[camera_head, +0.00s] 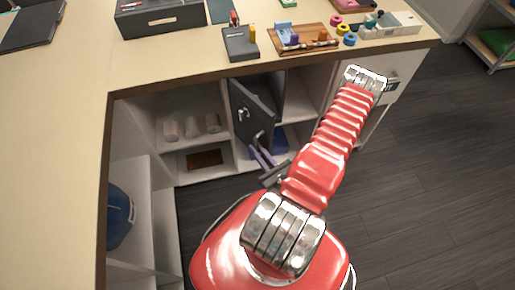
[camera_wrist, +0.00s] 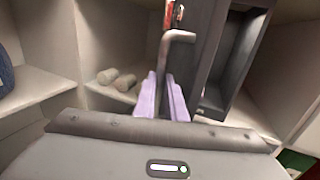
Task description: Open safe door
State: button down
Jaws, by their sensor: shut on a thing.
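The dark grey safe door (camera_head: 252,112) stands ajar under the counter in the head view; it also shows in the wrist view (camera_wrist: 198,40). The dark safe body (camera_wrist: 238,65) is partly visible to the right of the door, with an open gap between them. A bent grey lever handle (camera_wrist: 163,52) sticks out from the door. My gripper (camera_wrist: 162,85) has two pale purple fingers, closed on the lower part of the handle. In the head view my gripper (camera_head: 261,156) is low in front of the door, and its grip is too small to judge there.
Pale rolls (camera_head: 192,127) lie on the white shelf left of the safe. A brown item (camera_head: 205,159) lies on the shelf below. The wooden counter (camera_head: 160,70) overhangs the shelves and carries trays and small items. The dark floor (camera_head: 420,190) on the right is clear.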

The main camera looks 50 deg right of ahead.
jog(key=shift+a, duration=0.25)
jog(key=c, duration=1.8)
grip_release()
